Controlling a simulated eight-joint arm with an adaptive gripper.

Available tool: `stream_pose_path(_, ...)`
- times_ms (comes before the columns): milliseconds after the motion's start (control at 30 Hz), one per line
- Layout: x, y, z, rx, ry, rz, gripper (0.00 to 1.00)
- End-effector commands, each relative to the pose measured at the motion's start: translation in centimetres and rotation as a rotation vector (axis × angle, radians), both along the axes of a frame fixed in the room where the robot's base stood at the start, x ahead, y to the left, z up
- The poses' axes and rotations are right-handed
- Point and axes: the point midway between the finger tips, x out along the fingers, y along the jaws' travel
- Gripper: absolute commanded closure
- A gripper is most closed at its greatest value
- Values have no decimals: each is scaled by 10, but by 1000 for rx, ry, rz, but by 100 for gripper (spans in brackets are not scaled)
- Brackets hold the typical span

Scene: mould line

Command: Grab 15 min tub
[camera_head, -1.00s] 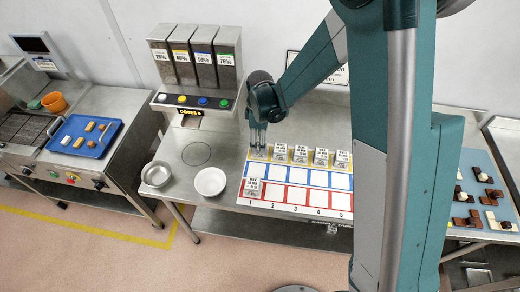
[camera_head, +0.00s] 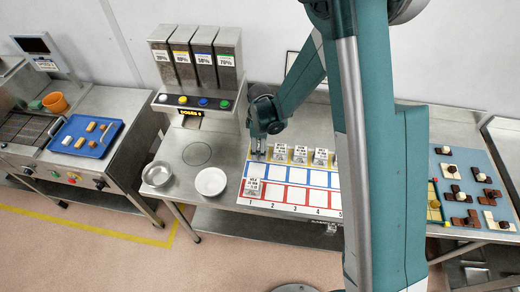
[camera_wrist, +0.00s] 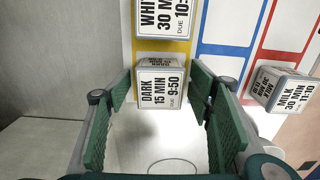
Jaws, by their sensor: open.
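In the wrist view, a small tub (camera_wrist: 160,86) with a white label reading "DARK 15 MIN 9:50" stands on the yellow-edged part of the board.
A "30 MIN" tub (camera_wrist: 166,18) labelled "WHI…" stands just beyond, in line with the dark one. A "MILK 30 MIN" tub (camera_wrist: 285,90) stands to the right. More tubs (camera_head: 300,154) line the yellow row. A white bowl (camera_head: 210,181) and a metal bowl (camera_head: 157,174) stand left of the board.

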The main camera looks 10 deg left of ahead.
Motion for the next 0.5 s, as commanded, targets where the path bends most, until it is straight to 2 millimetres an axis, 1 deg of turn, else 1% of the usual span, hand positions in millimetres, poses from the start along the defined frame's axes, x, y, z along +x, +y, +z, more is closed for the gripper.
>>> stream_pose_path(400,0,0,0,0,0,0,48)
stream_pose_path(500,0,0,0,0,0,0,61)
